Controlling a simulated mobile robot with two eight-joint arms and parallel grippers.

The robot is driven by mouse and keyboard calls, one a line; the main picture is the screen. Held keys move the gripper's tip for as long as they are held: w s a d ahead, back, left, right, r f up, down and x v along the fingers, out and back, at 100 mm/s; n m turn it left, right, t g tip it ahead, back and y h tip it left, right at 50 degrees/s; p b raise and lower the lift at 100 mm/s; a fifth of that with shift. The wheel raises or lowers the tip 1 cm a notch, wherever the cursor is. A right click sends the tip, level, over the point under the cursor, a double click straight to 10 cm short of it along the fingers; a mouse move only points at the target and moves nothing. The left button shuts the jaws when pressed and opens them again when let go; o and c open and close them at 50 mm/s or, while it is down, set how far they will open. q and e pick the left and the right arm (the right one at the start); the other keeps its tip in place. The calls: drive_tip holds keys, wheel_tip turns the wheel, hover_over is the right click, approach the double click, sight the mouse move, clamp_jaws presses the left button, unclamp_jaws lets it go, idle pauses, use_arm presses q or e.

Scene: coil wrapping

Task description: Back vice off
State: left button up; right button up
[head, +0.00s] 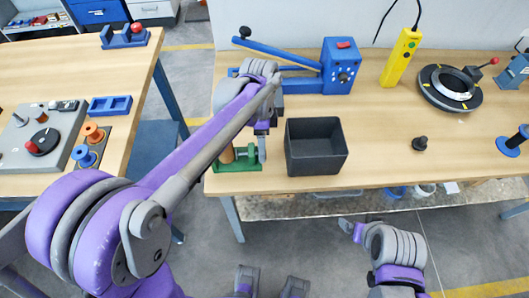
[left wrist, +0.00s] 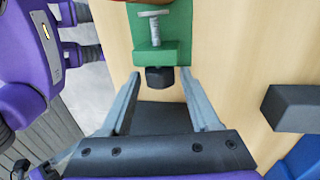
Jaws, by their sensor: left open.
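A green vice (head: 238,163) stands at the front left edge of the right-hand table, with a brown cylindrical piece (head: 227,153) at it. In the left wrist view the green vice (left wrist: 160,40) shows its metal screw (left wrist: 154,24) and a black knob (left wrist: 160,77) at the screw's end. My left gripper (head: 262,146) is open by the vice. In the left wrist view its two fingers (left wrist: 161,85) stand either side of the knob, with gaps visible. My arm partly hides the vice in the head view. My right gripper (head: 350,230) is low, in front of the table; its jaws are unclear.
A black open bin (head: 316,164) stands right of the vice. Behind are a blue lever machine (head: 341,66) and a yellow pendant (head: 401,57). A black ring fixture (head: 449,88) and small black knob piece (head: 420,143) lie right. The table middle is mostly clear.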

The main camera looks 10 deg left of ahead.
use_arm(q)
drive_tip(key=shift+w+a+f+g+h, duration=0.1)
drive_tip(key=shift+w+g+h, duration=0.15)
drive_tip(key=shift+g, duration=0.55)
drive_tip(key=shift+s, duration=0.1)
drive_tip(key=c, duration=0.8)
drive_tip(key=shift+s+d+r+t+p, duration=0.1)
drive_tip(key=shift+s+r+t+p, duration=0.05)
drive_tip(key=shift+t, duration=0.35)
drive_tip(key=shift+s+d+r+t+p, duration=0.1)
drive_tip(key=shift+s+t+p, duration=0.05)
drive_tip(key=shift+t, duration=0.35)
drive_tip(key=shift+f+t+y, duration=0.1)
drive_tip(key=shift+t+y, duration=0.45)
drive_tip(key=shift+t, duration=0.25)
drive_tip(key=shift+s, duration=0.1)
